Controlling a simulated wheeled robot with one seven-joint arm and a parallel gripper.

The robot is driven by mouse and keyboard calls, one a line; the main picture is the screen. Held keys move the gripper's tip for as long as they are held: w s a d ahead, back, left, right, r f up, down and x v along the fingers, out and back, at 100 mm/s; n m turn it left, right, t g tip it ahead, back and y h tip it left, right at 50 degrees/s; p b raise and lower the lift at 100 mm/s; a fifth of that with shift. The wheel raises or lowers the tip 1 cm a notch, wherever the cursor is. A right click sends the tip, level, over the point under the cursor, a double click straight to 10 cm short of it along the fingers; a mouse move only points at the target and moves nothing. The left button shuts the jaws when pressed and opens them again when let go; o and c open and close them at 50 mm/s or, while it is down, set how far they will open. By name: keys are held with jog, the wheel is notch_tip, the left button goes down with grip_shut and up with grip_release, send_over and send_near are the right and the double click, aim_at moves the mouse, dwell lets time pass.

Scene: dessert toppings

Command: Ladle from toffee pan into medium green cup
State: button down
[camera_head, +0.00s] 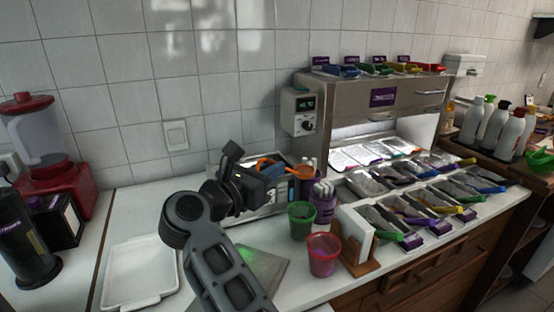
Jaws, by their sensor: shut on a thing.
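A green cup (301,221) stands upright on the white counter, right of my gripper. A red cup (323,257) stands in front of it and a purple container (325,208) with light sticks behind it. My gripper (277,173) is over a steel unit (262,218) near the wall. It is shut on what looks like the handle of an orange ladle (298,172); the grip itself is mostly hidden. A blue piece shows beside the ladle. My arm covers much of the steel unit, and I cannot make out the toffee pan or any contents.
A white tray (140,275) lies at the left, near a red blender (45,150). A wooden holder (362,262) with white cards stands right of the cups. Several topping pans with coloured scoops fill the right counter below a steel cabinet (385,95).

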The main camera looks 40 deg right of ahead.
jog(key=s+d+f+m+b, duration=0.1)
jog(key=s+f+m+b, duration=0.2)
jog(key=f+m+b, duration=0.6)
jog(key=f+m, duration=0.1)
jog(key=m, duration=0.1)
jog(key=shift+s+f+m+t+b, duration=0.3)
jog(key=shift+s+f+t+b, duration=0.05)
jog(key=shift+f+t, duration=0.05)
dwell(0.7)
jog(key=s+f+m+b, duration=0.1)
jog(key=m+b, duration=0.1)
jog(key=b, duration=0.4)
jog(key=f+m+b, duration=0.1)
jog(key=m+b, duration=0.1)
jog(key=b, duration=0.4)
jog(key=shift+s+d+f+b, duration=0.1)
jog(key=shift+s+d+b, duration=0.1)
jog(key=shift+s+b, duration=0.15)
jog(key=f+m+b, duration=0.1)
jog(key=b, duration=0.3)
jog(key=m+b, duration=0.2)
jog(key=b, duration=0.3)
jog(key=shift+s+d+f, duration=0.1)
jog(key=shift+s+f, duration=0.25)
jog(key=shift+s, duration=0.05)
jog(key=shift+s+m+b, duration=0.1)
jog(key=shift+m+b, duration=0.4)
jog(key=shift+b, duration=0.35)
jog(key=shift+r, duration=0.15)
dwell(1.5)
